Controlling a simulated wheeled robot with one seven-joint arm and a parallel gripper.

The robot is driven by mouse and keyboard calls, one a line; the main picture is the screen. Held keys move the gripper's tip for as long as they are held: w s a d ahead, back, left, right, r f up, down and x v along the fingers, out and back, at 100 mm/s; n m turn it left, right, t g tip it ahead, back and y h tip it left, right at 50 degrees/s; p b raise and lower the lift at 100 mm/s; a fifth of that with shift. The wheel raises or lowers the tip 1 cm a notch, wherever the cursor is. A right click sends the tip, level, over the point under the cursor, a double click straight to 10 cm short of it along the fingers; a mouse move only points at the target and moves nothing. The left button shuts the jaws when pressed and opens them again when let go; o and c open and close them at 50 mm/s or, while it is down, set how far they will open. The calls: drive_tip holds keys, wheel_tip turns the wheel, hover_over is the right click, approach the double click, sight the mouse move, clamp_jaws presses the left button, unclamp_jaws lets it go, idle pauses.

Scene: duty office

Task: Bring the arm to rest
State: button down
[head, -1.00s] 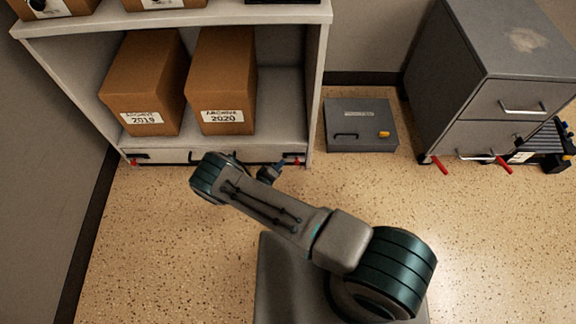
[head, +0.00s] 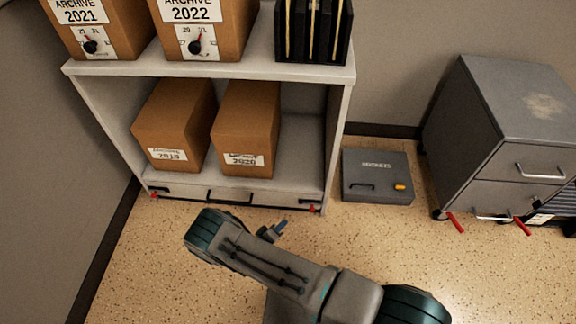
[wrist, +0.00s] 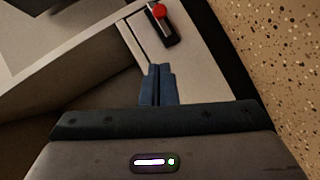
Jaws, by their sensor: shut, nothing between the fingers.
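My arm reaches forward over the floor in the head view, bent at the elbow. My gripper (head: 281,226) shows small beyond the arm, in front of the shelf's low front. In the wrist view my gripper (wrist: 158,84) has its two blue fingers together with nothing between them. The shelf's pale front edge lies beyond the fingertips there, with a red-knobbed latch (wrist: 159,12) near the top. I cannot tell how far the fingertips are from the shelf.
A shelf unit (head: 210,68) holds archive boxes (head: 247,130) on two levels and black folders (head: 312,30). A grey floor case (head: 377,177) with an orange latch stands right of it. A grey cabinet (head: 510,120) with red levers stands farther right.

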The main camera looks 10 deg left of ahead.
drive_tip(key=w+d+r+m+g+h+p, duration=0.15)
drive_tip(key=d+r+g+p, duration=0.3)
drive_tip(key=r, duration=1.05)
drive_tip(key=w+d+r+m+g+p, duration=0.25)
drive_tip(key=d+r+p, duration=0.2)
drive_tip(key=r, duration=1.15)
drive_tip(key=w+d+r+m+g+p, duration=0.1)
drive_tip(key=d+r+m+g+p, duration=0.3)
drive_tip(key=r, duration=1.1)
drive_tip(key=s+d+r+y+p, duration=0.2)
drive_tip(key=s+r+p, duration=0.3)
drive_tip(key=r, duration=0.7)
drive_tip(key=s+d+r+y+p, duration=0.3)
drive_tip(key=s+d+r+p, duration=0.2)
drive_tip(key=s+r, duration=0.3)
drive_tip(key=s+d+r+t+y+p, duration=0.1)
drive_tip(key=s+d+r+y+p, duration=0.2)
drive_tip(key=r, duration=1.3)
drive_tip(key=s+d+p, duration=0.1)
drive_tip(key=s+p, duration=0.1)
drive_tip(key=s, duration=0.1)
drive_tip(key=shift+s+r+m+p, duration=0.3)
drive_tip(key=shift+r, duration=0.05)
drive_tip(key=shift+y, duration=0.25)
